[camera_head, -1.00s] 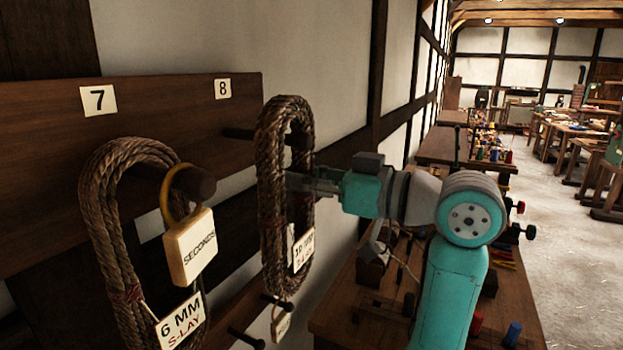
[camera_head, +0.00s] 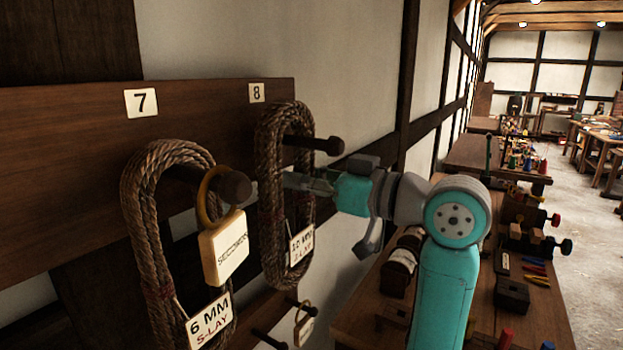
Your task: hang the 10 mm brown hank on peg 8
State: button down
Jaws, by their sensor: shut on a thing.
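The brown hank (camera_head: 272,225), with a tag reading 10 MM (camera_head: 301,245), hangs upright at the board below the number 8 plate (camera_head: 256,93). Peg 8 (camera_head: 322,145) passes through the upper part of its loop, and the peg's knob sticks out past the right strand. A small gap shows between the peg and the top of the loop. My gripper (camera_head: 288,181) is shut on the hank's right strand, below the peg. The fingertips are partly hidden by the strands.
A 6 MM S-LAY hank (camera_head: 143,225) and a SECONDS tag (camera_head: 226,252) hang on peg 7 (camera_head: 234,187), close on the left. Lower pegs, one with a tag (camera_head: 303,328), are below. A bench (camera_head: 375,310) with tools stands at the right.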

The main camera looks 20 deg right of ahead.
jog(key=shift+w+a+f, duration=0.45)
jog(key=shift+w+f, duration=0.15)
jog(key=shift+f, duration=0.1)
dwell(0.5)
jog(key=c, duration=0.8)
grip_release()
jog(key=shift+s+d, duration=0.1)
jog(key=v, duration=1.1)
jog(key=shift+s+d, duration=0.15)
jog(key=shift+s, duration=0.2)
